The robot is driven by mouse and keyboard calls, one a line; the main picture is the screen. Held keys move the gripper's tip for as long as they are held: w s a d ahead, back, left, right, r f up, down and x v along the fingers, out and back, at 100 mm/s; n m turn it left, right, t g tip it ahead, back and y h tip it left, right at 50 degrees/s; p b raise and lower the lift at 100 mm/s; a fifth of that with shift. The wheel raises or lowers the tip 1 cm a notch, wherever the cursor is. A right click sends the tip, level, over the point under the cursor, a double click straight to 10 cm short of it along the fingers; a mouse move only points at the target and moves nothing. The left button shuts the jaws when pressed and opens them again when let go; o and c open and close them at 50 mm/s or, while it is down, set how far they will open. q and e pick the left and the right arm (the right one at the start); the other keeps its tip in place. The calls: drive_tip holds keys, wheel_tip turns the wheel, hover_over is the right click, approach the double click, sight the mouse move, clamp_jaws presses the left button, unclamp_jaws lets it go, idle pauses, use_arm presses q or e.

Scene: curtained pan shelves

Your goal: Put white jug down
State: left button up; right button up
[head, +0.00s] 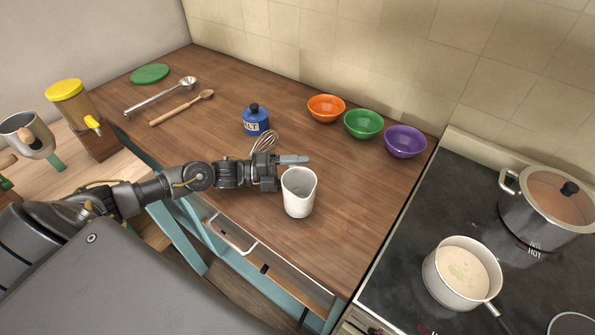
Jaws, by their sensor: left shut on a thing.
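The white jug (298,194) is upright at the front right part of the wooden counter. Its base appears on or very close to the wood; I cannot tell whether it touches. My left gripper (292,162) reaches in from the left and is shut at the jug's far upper rim, with its fingers partly behind the jug. The jug's handle is not visible. My right gripper is not in view.
Orange (326,107), green (363,123) and purple (405,141) bowls line the back. The stove (400,240) holds a pan (462,272) and a lidded pot (545,208). Counter right of the jug is clear.

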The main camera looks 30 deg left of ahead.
use_arm(q)
drive_tip(key=shift+f+b, duration=0.25)
drive_tip(key=shift+b, duration=0.05)
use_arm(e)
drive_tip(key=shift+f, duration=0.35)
use_arm(q)
drive_tip(key=o, duration=1.3)
drive_tip(key=shift+o, duration=0.8)
drive_tip(key=shift+s, duration=0.1)
drive_tip(key=shift+f, duration=0.2)
